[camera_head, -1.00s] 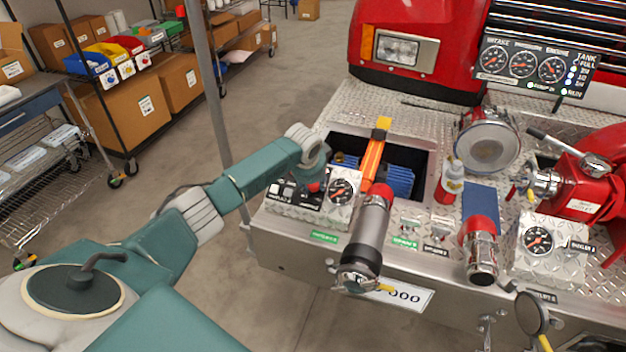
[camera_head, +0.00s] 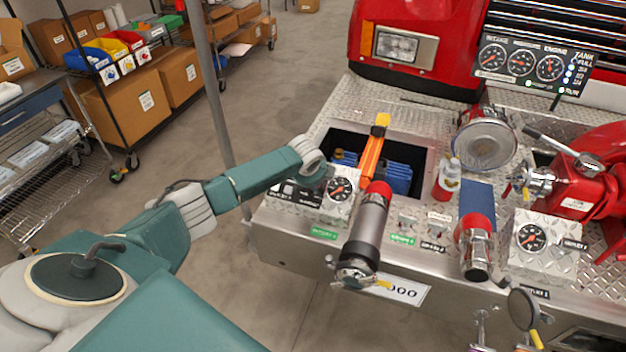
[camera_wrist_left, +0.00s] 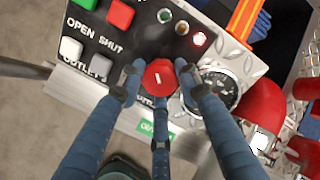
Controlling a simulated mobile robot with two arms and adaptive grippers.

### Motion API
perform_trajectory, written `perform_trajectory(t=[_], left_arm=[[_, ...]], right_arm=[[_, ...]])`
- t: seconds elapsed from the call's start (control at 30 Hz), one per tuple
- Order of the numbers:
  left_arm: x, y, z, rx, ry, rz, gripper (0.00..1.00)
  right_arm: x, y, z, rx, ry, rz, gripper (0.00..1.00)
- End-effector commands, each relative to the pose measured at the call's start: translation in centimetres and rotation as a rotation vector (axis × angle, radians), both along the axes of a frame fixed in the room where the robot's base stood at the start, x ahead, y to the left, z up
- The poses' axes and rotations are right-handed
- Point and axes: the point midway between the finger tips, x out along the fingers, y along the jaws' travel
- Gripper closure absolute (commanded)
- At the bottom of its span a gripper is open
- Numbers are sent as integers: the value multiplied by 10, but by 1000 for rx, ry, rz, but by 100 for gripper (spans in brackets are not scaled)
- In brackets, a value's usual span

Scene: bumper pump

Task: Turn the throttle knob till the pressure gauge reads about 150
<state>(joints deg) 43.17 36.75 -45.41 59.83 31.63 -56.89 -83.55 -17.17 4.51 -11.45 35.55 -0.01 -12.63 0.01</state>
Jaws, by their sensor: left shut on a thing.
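In the left wrist view a round red knob (camera_wrist_left: 158,77) with a short white mark stands on the black control panel (camera_wrist_left: 142,42). My left gripper (camera_wrist_left: 160,73) is shut around the knob, a blue-grey finger on each side and a third below. Lettering under the knob is mostly hidden. A round dial gauge (camera_wrist_left: 222,90) sits right of the knob, partly covered by a finger; it also shows in the head view (camera_head: 340,190). A raised panel at the back right holds several gauges, including a middle dial (camera_head: 520,62). Their numbers are too small to read. My right gripper is out of view.
Green and red buttons (camera_wrist_left: 120,14), white buttons and small lamps lie close to the fingers; one lamp (camera_wrist_left: 200,39) glows red. A red-ended metal nozzle (camera_head: 367,235) stands right of the panel. Behind is an open bay with an orange tool (camera_head: 371,155).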

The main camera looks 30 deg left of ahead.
Motion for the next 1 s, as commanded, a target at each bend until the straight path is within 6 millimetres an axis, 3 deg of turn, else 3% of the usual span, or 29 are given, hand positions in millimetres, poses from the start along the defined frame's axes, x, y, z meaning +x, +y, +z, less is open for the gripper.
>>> perform_trajectory(t=[1.0], left_arm=[[0, 2, 2, 486, 112, -826, 93]], right_arm=[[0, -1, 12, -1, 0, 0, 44]])
